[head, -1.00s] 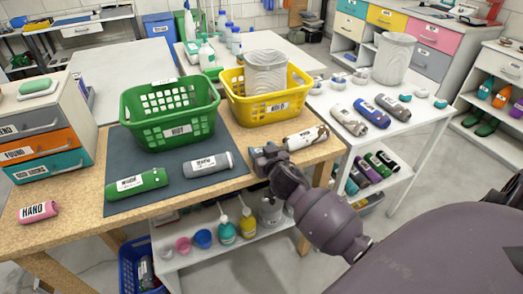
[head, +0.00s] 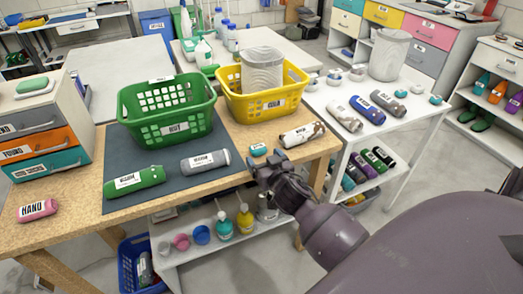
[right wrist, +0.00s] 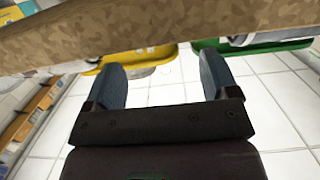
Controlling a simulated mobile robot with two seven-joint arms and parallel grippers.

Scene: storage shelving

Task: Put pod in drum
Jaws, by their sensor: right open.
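A small teal labelled item (head: 258,149), likely the pod, lies on the cork-brown table's right part, just beyond my right gripper. Two ribbed light-grey cylinders could be the drum: one (head: 262,70) stands in the yellow basket (head: 232,100), another (head: 390,56) on the white table at right. I cannot tell which is meant. My right gripper (head: 268,168) is at the table's front edge, close to the teal item and apart from it. In the right wrist view its fingers (right wrist: 162,78) are spread with nothing between them. My left gripper is not in view.
A green basket (head: 167,125) stands on the dark mat (head: 115,150). Green (head: 134,181) and grey (head: 206,160) bottles lie before it. A white-brown bottle (head: 301,134) lies right of the teal item. The table edge (right wrist: 160,25) crosses the wrist view's top.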

